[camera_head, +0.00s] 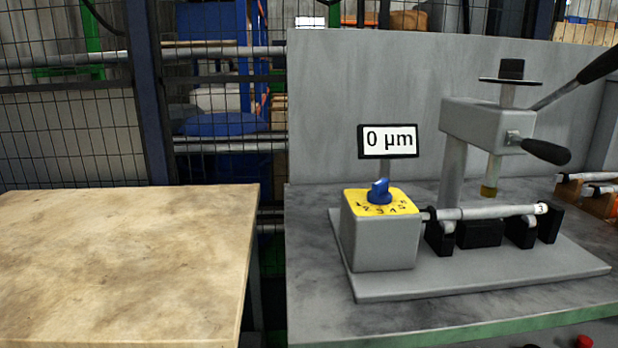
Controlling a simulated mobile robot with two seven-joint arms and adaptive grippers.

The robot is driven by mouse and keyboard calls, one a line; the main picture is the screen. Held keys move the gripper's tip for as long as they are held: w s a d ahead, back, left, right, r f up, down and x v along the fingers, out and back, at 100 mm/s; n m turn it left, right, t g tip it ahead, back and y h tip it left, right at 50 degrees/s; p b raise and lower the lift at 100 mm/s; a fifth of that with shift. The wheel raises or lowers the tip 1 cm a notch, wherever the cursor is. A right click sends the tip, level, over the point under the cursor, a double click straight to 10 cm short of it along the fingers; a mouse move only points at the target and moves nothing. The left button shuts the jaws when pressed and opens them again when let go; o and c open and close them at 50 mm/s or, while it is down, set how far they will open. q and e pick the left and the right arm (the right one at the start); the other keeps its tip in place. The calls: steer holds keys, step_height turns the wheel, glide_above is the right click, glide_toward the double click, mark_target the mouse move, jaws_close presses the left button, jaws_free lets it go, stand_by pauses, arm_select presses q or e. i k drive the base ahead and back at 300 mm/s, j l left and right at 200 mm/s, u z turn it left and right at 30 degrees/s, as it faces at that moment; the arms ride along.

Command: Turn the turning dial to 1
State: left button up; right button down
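The blue turning dial (379,191) sits on the yellow numbered face (397,208) on top of a grey box (383,243). The face carries several numbers, with 2, 3 and 4 along the front edge. I cannot tell which number the dial points at. A small display (388,141) on a post behind the dial reads "0 µm". Neither of my grippers is in view.
Right of the box, a grey shaft (487,212) lies across black supports (520,231). A press-like head (486,122) with black-gripped levers (546,151) stands above it. A bare beige table (120,265) is at the left. More shafts lie at the right edge.

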mark_target(380, 194)
steer(key=i+j, duration=0.1)
steer(key=j, duration=0.3)
steer(key=i+j, duration=0.1)
steer(key=j, duration=0.3)
steer(key=i+j, duration=0.1)
steer(key=j, duration=0.35)
steer(key=j+z, duration=0.15)
steer(key=z, duration=0.2)
steer(key=j+z, duration=0.2)
steer(key=z, duration=0.2)
steer(key=j+z, duration=0.2)
steer(key=z, duration=0.9)
